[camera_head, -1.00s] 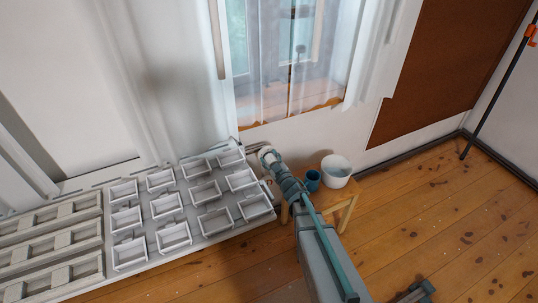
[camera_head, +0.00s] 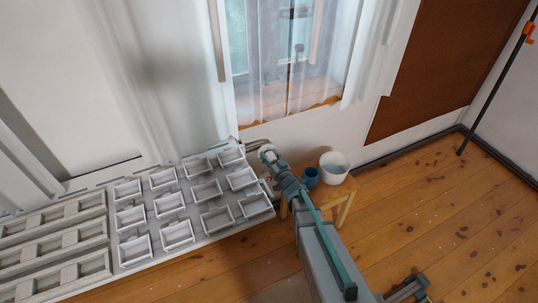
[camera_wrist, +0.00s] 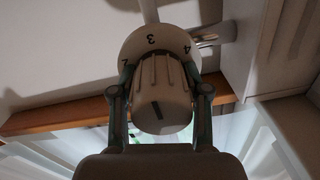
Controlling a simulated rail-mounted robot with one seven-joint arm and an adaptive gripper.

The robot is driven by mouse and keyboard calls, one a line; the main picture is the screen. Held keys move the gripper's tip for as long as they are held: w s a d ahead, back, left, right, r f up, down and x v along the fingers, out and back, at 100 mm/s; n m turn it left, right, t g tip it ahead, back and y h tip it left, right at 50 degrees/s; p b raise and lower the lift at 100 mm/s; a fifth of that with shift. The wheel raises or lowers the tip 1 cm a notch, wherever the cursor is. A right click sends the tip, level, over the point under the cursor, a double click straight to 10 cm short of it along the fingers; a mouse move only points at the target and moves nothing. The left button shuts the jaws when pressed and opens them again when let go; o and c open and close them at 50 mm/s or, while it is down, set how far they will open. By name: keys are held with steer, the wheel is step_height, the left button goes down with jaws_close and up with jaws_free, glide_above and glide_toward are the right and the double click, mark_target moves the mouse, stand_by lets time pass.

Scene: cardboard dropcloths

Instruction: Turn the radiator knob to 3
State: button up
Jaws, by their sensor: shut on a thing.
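The radiator knob (camera_wrist: 165,85) is pale and ribbed, and fills the middle of the wrist view. A dark line marks its round end face, slanting slightly. Behind it, a pale collar (camera_wrist: 136,42) carries the digits 2, 3 and 4, with 3 near the top middle, 4 to the right and 2 partly hidden at the left. My gripper (camera_wrist: 160,104) has a finger on each side of the knob and is shut on it. In the head view the knob (camera_head: 266,151) is small at the end of my arm, beside the wall below the window.
A white panel with rows of small open boxes (camera_head: 176,233) lies left of my arm. The wooden floor (camera_head: 450,225) farther right is mostly clear.

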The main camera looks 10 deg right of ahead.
stand_by(0.3)
steer(key=o, duration=1.2)
steer(key=shift+c, duration=0.2)
steer(key=shift+s, duration=0.1)
steer(key=v, duration=1.1)
steer(key=shift+s+d, duration=0.2)
steer(key=shift+s, duration=0.2)
